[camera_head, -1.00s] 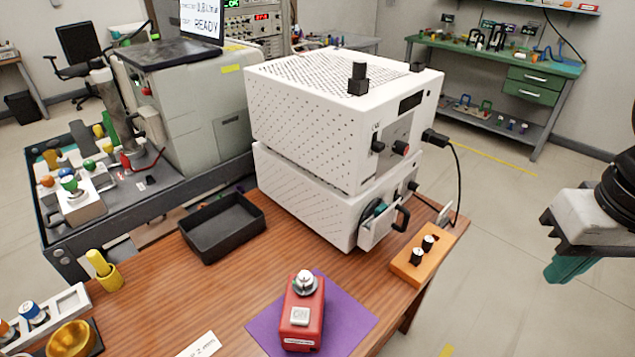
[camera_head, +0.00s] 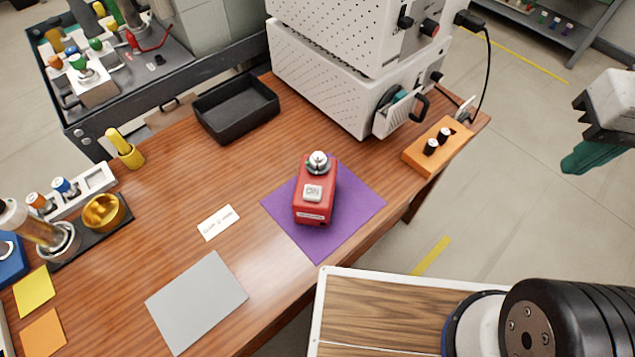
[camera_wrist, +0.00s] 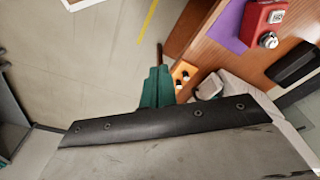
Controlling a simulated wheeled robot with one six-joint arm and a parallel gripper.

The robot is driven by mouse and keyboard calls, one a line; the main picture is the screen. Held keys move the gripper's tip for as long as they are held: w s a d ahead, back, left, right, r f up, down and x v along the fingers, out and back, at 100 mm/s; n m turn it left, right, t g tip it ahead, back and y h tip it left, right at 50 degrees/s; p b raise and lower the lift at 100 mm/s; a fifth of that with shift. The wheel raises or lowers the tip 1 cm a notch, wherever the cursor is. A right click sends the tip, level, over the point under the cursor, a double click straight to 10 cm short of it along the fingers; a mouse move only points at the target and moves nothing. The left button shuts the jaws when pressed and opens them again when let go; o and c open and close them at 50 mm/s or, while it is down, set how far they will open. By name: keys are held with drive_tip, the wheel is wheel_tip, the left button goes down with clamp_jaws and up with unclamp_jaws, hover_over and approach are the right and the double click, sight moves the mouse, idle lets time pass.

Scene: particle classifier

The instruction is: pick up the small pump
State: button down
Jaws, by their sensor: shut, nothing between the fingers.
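A small red device (camera_head: 315,205) with an ON button and a silver knob on top stands on a purple mat (camera_head: 357,212) on the wooden table; it is the likeliest small pump. It also shows at the upper right of the wrist view (camera_wrist: 259,25). My gripper (camera_head: 590,158) is at the right of the head view, out over the floor and well apart from the red device. Its teal fingers (camera_wrist: 157,88) are shut and empty in the wrist view.
White stacked instruments (camera_head: 330,80) stand at the table's back, beside a black tray (camera_head: 235,120). A grey sheet (camera_head: 196,305) and a paper label (camera_head: 218,223) lie flat left of the mat.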

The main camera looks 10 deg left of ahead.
sight(316, 174)
idle(0.4)
